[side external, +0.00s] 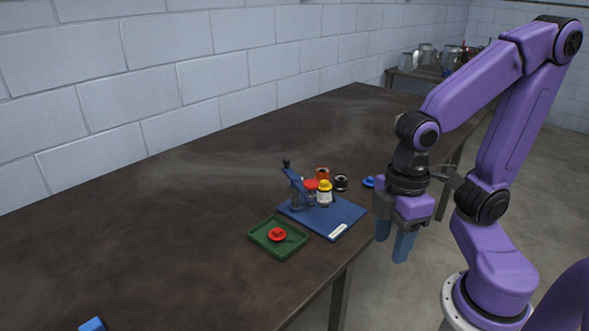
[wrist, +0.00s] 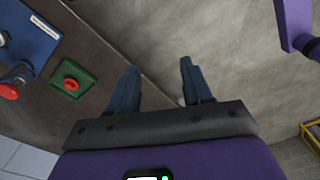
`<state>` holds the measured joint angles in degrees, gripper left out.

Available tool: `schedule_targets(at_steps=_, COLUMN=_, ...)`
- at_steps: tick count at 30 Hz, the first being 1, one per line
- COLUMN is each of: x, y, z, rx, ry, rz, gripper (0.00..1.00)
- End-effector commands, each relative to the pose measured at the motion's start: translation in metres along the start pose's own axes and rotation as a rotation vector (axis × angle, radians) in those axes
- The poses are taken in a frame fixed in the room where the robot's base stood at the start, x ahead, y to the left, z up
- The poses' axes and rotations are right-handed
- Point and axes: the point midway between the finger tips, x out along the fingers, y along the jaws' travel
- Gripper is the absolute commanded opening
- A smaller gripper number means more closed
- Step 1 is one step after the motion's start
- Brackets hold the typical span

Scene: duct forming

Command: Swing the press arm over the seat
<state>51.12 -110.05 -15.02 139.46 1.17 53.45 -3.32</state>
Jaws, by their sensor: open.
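The press stands on a blue base plate (side external: 340,215) near the table's front edge. Its blue press arm (side external: 295,181) slants up to a dark knob (side external: 286,162). A red round part (side external: 311,185) is beside the arm; a white cylinder with a yellow top (side external: 324,193) stands to its right. I cannot tell which part is the seat or whether the arm is over it. My gripper (side external: 402,247) is open and empty, pointing down, right of the plate and clear of the press. In the wrist view my fingers (wrist: 160,85) are over floor; part of the plate (wrist: 32,35) shows upper left.
An orange ring (side external: 322,173), a black ring (side external: 341,182) and a blue piece (side external: 369,182) lie behind. Another blue piece (side external: 92,325) is front left. The table's left part is mostly clear.

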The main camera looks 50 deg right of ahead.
Motion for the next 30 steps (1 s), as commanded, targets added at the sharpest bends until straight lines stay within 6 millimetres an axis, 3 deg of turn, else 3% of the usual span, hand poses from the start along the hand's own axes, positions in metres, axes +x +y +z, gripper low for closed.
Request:
schedule_targets(at_steps=5, x=-0.021, y=0.045, z=-0.048, rx=0.071, ry=0.03, rz=-0.028, gripper=0.49)
schedule_targets(at_steps=9, x=-0.036, y=0.096, z=-0.078, rx=0.118, ry=0.067, rz=-0.049, gripper=0.49)
schedule_targets(at_steps=15, x=-0.056, y=0.185, z=-0.1, rx=0.178, ry=0.134, rz=-0.06, gripper=0.49)
schedule_targets(at_steps=19, x=-0.067, y=0.249, z=-0.096, rx=0.211, ry=0.182, rz=-0.054, gripper=0.49)
schedule_targets(at_steps=23, x=-0.076, y=0.315, z=-0.078, rx=0.239, ry=0.234, rz=-0.034, gripper=0.49)
schedule_targets(at_steps=27, x=-0.084, y=0.38, z=-0.043, rx=0.264, ry=0.287, rz=-0.002, gripper=0.49)
schedule_targets(at_steps=30, x=-0.088, y=0.417, z=-0.015, rx=0.275, ry=0.317, rz=0.026, gripper=0.49)
